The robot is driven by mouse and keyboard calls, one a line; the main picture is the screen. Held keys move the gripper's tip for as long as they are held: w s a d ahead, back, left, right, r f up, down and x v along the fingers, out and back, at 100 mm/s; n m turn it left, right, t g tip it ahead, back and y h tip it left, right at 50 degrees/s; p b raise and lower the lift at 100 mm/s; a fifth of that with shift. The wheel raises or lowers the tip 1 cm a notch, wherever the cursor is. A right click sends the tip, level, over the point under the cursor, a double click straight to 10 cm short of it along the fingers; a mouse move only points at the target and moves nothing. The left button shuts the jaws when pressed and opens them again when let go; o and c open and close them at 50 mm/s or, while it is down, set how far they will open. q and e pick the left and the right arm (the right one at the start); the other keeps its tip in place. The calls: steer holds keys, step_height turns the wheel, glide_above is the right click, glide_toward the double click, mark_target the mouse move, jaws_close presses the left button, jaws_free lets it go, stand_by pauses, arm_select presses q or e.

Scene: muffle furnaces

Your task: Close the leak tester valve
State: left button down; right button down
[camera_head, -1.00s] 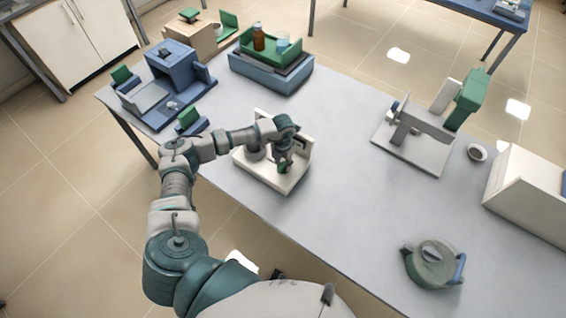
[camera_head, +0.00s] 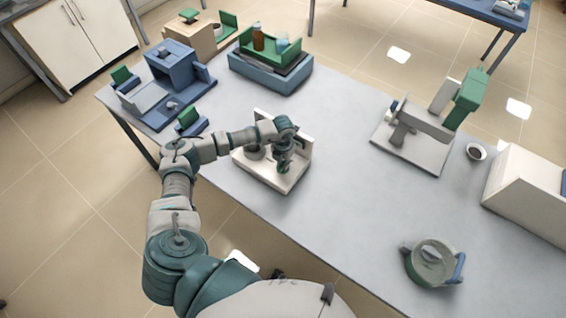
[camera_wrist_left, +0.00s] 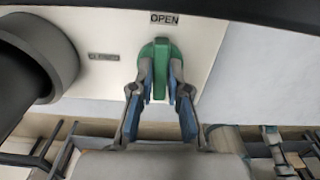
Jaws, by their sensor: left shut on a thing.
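The leak tester (camera_head: 268,178) is a white L-shaped unit near the front edge of the grey table. It carries a grey round part (camera_wrist_left: 40,58), seen at the left of the left wrist view. Its green valve handle (camera_wrist_left: 160,50) lies just below the "OPEN" label (camera_wrist_left: 164,19), with the "CLOSED" label (camera_wrist_left: 104,57) to its left. My left gripper (camera_wrist_left: 161,88) is shut on the green handle, a finger on each side. In the head view my left gripper (camera_head: 284,165) covers most of the handle. My right gripper does not show.
A blue furnace-like unit (camera_head: 178,75) stands at the left. A blue tray with a green rack (camera_head: 270,62) is at the back. A white and green stand (camera_head: 425,130), a small bowl (camera_head: 476,152) and a green-grey round device (camera_head: 432,262) are at the right. The table's middle is clear.

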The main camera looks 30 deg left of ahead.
arm_select(q)
steer(key=n+p, duration=0.1)
steer(key=n, duration=0.3)
steer(key=shift+n, duration=0.4)
steer(key=n+p, duration=0.2)
steer(key=n, duration=0.2)
steer(key=n+p, duration=0.2)
steer(key=n, duration=0.3)
steer(key=shift+r, duration=0.1)
steer(key=shift+n+p, duration=0.95)
steer(key=shift+n, duration=0.85)
steer(key=c, duration=1.1)
jaws_free()
steer(key=shift+a, duration=0.1)
steer(key=shift+c, duration=0.2)
step_height(320, 180, up, 12)
steer(key=shift+w+f, duration=0.15)
steer(key=shift+f, duration=0.05)
